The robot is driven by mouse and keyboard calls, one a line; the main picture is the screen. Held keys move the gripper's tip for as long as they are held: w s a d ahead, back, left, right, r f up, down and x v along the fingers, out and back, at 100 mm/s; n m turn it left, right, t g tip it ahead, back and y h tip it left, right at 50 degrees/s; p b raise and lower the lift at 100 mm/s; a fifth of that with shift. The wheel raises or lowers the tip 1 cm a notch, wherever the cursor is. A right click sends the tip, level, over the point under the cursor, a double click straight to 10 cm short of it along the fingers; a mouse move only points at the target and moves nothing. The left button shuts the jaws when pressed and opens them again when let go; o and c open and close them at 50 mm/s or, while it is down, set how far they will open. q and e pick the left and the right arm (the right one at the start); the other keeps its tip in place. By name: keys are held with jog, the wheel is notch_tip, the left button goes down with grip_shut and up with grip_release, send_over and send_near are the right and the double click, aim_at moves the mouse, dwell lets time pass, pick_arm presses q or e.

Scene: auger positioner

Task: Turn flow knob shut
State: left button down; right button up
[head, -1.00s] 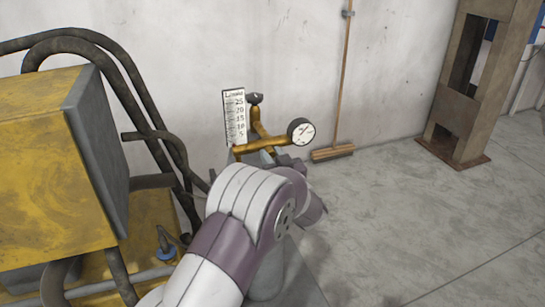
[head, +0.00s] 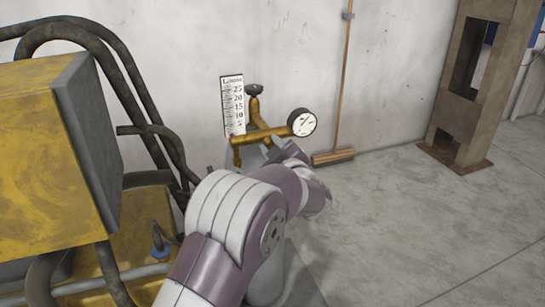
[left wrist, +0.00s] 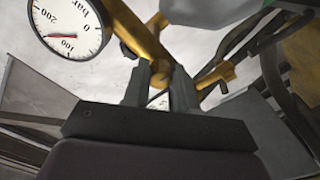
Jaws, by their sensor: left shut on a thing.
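A yellow pipe assembly (head: 262,133) stands by the wall, with a dark knob (head: 254,89) on top and a round gauge (head: 302,122) at its right. The gauge also shows upside down in the left wrist view (left wrist: 68,26), its red needle near 100. My left gripper (head: 280,149) is at the front of the assembly, mostly hidden behind its own arm in the head view. In the left wrist view its two fingers (left wrist: 161,92) stand on either side of a yellow fitting (left wrist: 158,72) and are shut on it. I cannot tell whether this fitting is the flow knob. My right gripper is out of view.
A scale plate (head: 232,105) marked in numbers stands behind the pipes. A yellow machine (head: 40,160) with dark hoses fills the left. A rusty steel post (head: 475,80) stands at the right. The concrete floor between is clear.

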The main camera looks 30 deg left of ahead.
pick_arm(q)
jog(key=shift+m+b, duration=15)
jog(key=shift+m, duration=2.5)
jog(key=c, duration=0.9)
grip_release()
jog(key=shift+s, duration=0.1)
